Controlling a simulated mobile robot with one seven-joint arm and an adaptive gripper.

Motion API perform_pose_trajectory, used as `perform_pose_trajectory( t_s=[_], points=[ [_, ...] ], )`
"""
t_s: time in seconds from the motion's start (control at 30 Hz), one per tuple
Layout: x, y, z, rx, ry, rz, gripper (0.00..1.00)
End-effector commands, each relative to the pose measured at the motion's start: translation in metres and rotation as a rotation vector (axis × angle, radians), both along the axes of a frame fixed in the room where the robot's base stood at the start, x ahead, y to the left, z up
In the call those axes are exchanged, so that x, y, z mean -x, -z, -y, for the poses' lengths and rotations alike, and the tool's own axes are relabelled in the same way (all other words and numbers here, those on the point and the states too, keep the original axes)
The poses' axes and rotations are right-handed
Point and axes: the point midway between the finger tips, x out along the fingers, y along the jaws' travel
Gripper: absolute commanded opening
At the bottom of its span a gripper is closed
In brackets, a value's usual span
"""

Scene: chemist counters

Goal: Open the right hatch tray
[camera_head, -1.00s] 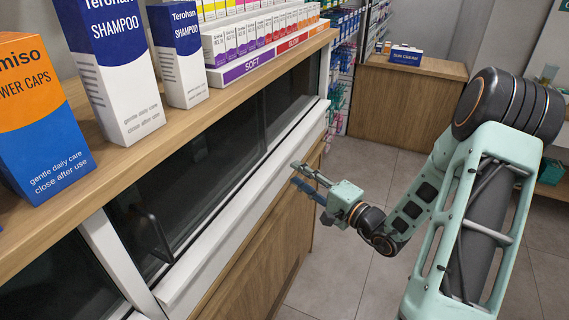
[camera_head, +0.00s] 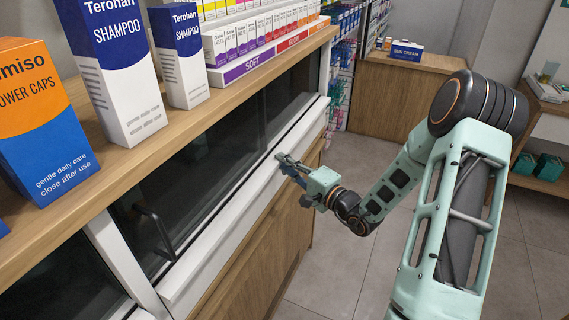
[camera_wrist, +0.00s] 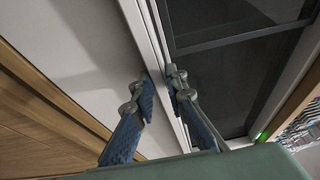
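The right hatch has a long white tray edge (camera_head: 228,217) under dark glass (camera_head: 205,165). Its white lip also shows in the wrist view (camera_wrist: 148,30). My gripper (camera_head: 284,163) is at the far part of this white edge, reaching in from the aisle side. In the wrist view my gripper (camera_wrist: 163,88) has its two blue-padded fingers apart, one on each side of the lip. Whether the pads touch the lip is not clear. The tray's inside is hidden in the head view.
A wooden shelf (camera_head: 150,140) above the hatch bears shampoo boxes (camera_head: 123,75) and an orange-blue box (camera_head: 40,125). A dark handle (camera_head: 155,232) stands out from the glass. Wooden cabinet front (camera_head: 268,250) lies below. The grey floor (camera_head: 345,240) is clear; another counter (camera_head: 395,105) stands behind.

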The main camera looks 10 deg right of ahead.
Motion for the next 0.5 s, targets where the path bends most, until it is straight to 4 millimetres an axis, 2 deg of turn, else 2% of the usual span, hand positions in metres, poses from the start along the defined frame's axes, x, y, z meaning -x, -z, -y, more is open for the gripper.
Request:
perform_pose_trajectory(
  t_s=[0.5],
  points=[
    [0.0031, 0.0010, 0.0043, 0.002, 0.000, 0.001, 0.00]
  ],
)
